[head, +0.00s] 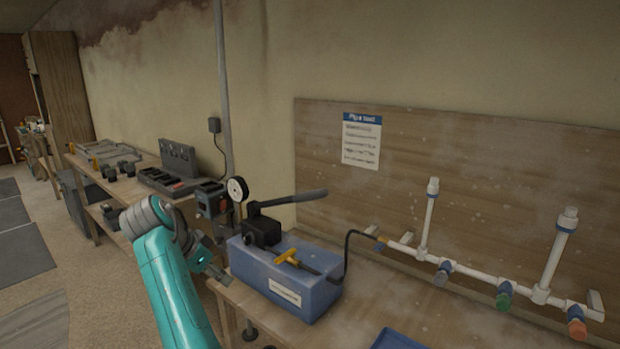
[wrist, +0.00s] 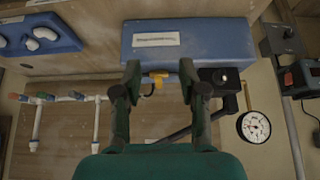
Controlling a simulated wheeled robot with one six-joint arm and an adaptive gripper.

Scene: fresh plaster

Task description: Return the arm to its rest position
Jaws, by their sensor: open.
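My teal arm (head: 170,285) rises at the lower left of the head view, bent at a grey joint. My gripper (head: 215,268) is small and partly hidden there, just left of the blue pump box (head: 285,285). In the wrist view my gripper (wrist: 160,68) has its two dark fingers spread apart, with nothing held between them. The pump box (wrist: 205,38) with its white label lies beyond the fingertips. A yellow handle (wrist: 158,79) shows in the gap between the fingers. I cannot tell exactly how far the fingertips are from the box.
A black pump lever (head: 290,198) and a round gauge (head: 237,189) stand near my arm. White pipework (head: 470,270) with coloured caps runs along the bench at right. A blue tray (wrist: 60,45) holds white pieces. A tool bench (head: 130,165) stands behind; floor at left is open.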

